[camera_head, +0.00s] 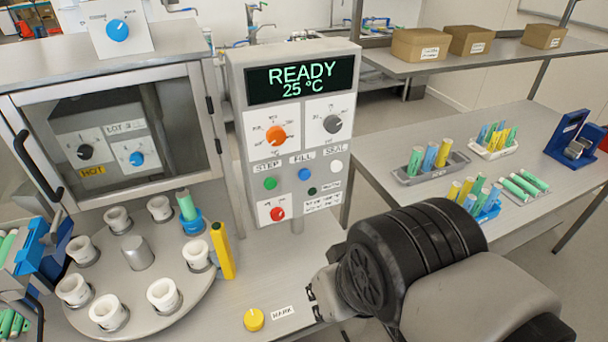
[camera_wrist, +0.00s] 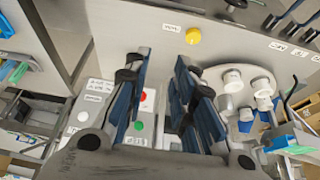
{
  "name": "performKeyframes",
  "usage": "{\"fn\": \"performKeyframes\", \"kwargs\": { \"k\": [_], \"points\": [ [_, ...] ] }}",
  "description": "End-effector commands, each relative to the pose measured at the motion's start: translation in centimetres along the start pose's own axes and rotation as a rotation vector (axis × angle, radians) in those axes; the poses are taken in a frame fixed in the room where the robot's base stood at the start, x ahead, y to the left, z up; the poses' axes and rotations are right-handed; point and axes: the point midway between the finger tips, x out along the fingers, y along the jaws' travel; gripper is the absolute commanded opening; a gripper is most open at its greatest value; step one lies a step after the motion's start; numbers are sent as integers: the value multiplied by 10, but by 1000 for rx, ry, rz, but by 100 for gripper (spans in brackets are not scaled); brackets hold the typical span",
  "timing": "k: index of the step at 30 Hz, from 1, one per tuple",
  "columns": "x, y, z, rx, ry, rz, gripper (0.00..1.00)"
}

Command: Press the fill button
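The control panel (camera_head: 297,130) is an upright grey box whose screen reads READY 25 °C. The blue button (camera_head: 305,174) under the FILL label is in the middle of its row. The green STEP button (camera_head: 270,183) is to its left and the white SEAL button (camera_head: 336,166) to its right. My gripper (camera_head: 316,298) is below and in front of the panel, apart from it. In the wrist view my gripper (camera_wrist: 163,65) is open and empty, with a gap between its fingertips.
A turntable (camera_head: 140,262) with several white cups stands left of the panel. A yellow marker-like bar (camera_head: 222,250) leans at its edge. A yellow button (camera_head: 254,319) sits on the table front. A side table (camera_head: 400,200) with racks of coloured tubes is at the right.

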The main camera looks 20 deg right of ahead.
Motion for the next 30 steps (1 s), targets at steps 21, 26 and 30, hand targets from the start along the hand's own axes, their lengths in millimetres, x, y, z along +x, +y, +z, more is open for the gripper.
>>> {"fn": "performKeyframes", "kwargs": {
  "k": [21, 26, 30],
  "points": [
    [0, 0, 0, 0, 0, 0, 0],
    [0, 0, 0, 0, 0, 0, 0],
    [0, 0, 0, 0, 0, 0, 0]
  ]
}}
